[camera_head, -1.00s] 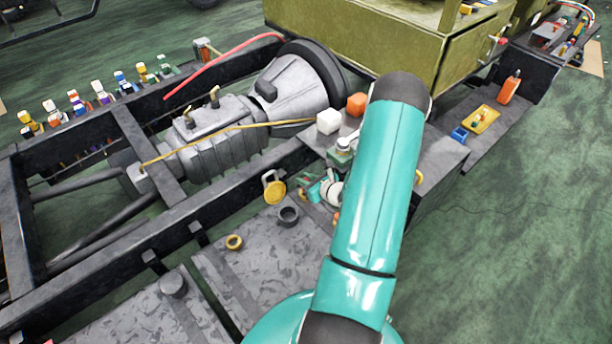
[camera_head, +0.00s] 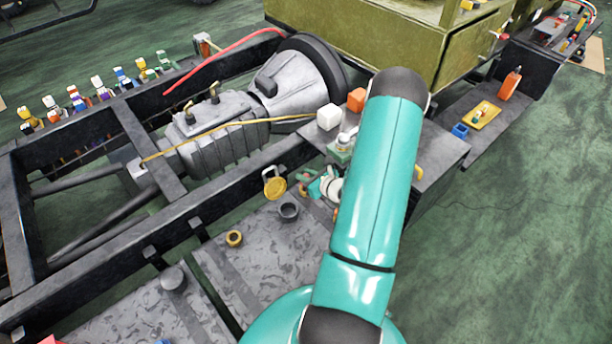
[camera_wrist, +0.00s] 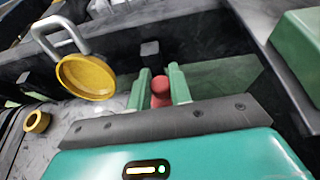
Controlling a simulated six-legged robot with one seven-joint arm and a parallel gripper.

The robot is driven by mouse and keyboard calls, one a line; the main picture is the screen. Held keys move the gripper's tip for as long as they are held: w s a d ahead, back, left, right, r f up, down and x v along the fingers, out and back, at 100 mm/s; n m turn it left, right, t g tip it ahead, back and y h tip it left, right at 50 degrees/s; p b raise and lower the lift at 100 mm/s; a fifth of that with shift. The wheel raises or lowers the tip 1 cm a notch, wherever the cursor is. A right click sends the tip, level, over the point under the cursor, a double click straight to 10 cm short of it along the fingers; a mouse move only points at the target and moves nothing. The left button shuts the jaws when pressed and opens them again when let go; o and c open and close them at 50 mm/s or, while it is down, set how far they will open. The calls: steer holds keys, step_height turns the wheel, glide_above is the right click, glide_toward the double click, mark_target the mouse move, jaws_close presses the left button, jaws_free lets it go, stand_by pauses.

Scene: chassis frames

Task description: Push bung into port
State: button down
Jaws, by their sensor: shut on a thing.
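In the wrist view, my gripper (camera_wrist: 160,72) has its two green fingers closed on a red, rounded piece, apparently the bung (camera_wrist: 160,88). Its lower part is hidden by the gripper body. In the head view, my gripper (camera_head: 320,187) is partly covered by my teal arm, and the bung cannot be made out.
A gold disc with a grey loop (camera_head: 275,187) stands left of my gripper, close by in the wrist view (camera_wrist: 85,77). A yellow ring (camera_head: 234,239) lies on the tank. A dark frame rail (camera_head: 215,200) runs behind. White (camera_head: 329,117) and orange (camera_head: 356,99) blocks sit beyond.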

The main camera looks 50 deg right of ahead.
steer(key=shift+f, duration=1.55)
stand_by(0.4)
steer(key=c, duration=1.2)
jaws_free()
steer(key=v, duration=1.3)
steer(key=shift+s+r, duration=0.1)
steer(key=shift+s, duration=0.3)
steer(key=shift+r, duration=0.1)
